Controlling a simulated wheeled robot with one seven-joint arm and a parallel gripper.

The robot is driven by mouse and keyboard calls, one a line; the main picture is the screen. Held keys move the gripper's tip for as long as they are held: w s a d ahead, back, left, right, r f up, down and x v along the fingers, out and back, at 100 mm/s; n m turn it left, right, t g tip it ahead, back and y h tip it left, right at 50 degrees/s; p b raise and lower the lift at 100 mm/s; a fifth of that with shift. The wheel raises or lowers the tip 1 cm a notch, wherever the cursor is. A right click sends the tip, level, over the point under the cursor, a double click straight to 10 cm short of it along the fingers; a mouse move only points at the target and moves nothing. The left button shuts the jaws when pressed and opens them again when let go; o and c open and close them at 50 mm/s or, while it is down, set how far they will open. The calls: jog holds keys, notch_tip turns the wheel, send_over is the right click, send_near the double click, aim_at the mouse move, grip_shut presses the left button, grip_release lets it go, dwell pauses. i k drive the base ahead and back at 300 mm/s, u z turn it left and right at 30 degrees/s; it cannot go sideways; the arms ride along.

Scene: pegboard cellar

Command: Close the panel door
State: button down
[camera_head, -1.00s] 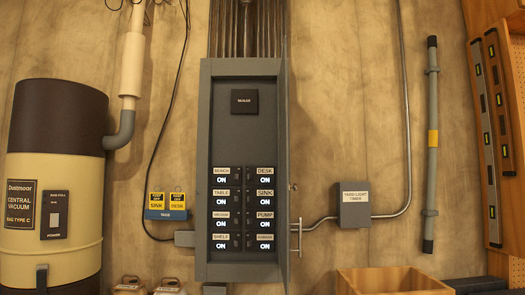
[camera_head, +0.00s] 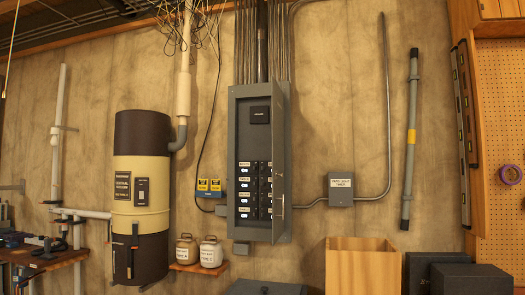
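The grey electrical panel (camera_head: 232,160) is fixed to the back wall, a little left of the middle. Its door (camera_head: 282,130) stands open on the right side, swung out from the wall and seen nearly edge-on. Inside the panel are a black main switch (camera_head: 260,115) and two columns of breakers (camera_head: 252,195) with labels. The door partly overlaps the right side of the opening. My gripper is not in view.
A vacuum canister (camera_head: 141,190) hangs left of the panel. Two jugs (camera_head: 211,252) stand on a small shelf below. A wooden box (camera_head: 362,270) and dark cases (camera_head: 470,279) stand at lower right. A timer box (camera_head: 341,190) is on the wall.

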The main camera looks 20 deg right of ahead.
aim_at(278, 109)
jog(key=z, duration=0.6)
jog(key=i, duration=1.4)
jog(key=z, duration=0.1)
